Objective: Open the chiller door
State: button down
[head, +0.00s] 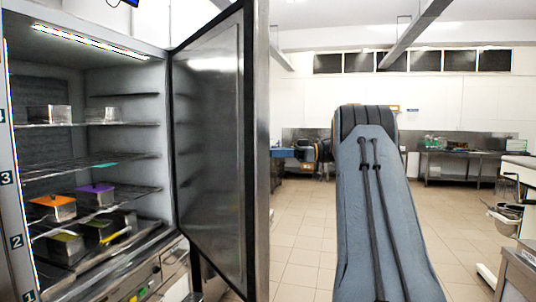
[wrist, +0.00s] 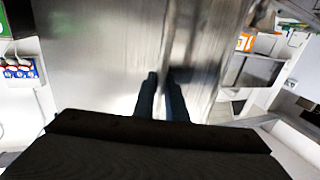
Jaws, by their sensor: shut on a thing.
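The chiller (head: 16,225) stands at the left of the head view with its lit interior and shelves showing. Its door (head: 212,150) stands wide open, hinged on the chiller's right side, with the dark gasket and grey inner face toward me. In the wrist view the door's metal face (wrist: 105,60) fills the upper middle. My gripper (wrist: 163,82) is there with its two dark fingers close together, shut on the door handle (wrist: 187,75), which is blurred and partly hidden. In the head view my gripper is hidden; only my arm shows.
Shelves hold several metal pans, including ones with an orange lid (head: 52,202) and a purple lid (head: 96,188). Tiled floor (head: 297,245) is free right of the door. A steel table (head: 458,154) stands at the back, and a trolley (head: 508,215) at the right.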

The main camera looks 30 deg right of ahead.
jog(key=c, duration=1.8)
grip_release()
jog(key=shift+r, duration=0.1)
jog(key=shift+s+d, duration=0.1)
jog(key=b+v, duration=0.3)
jog(key=v, duration=0.4)
jog(key=shift+s+d, duration=0.2)
jog(key=shift+s, duration=0.1)
jog(key=shift+c, duration=0.3)
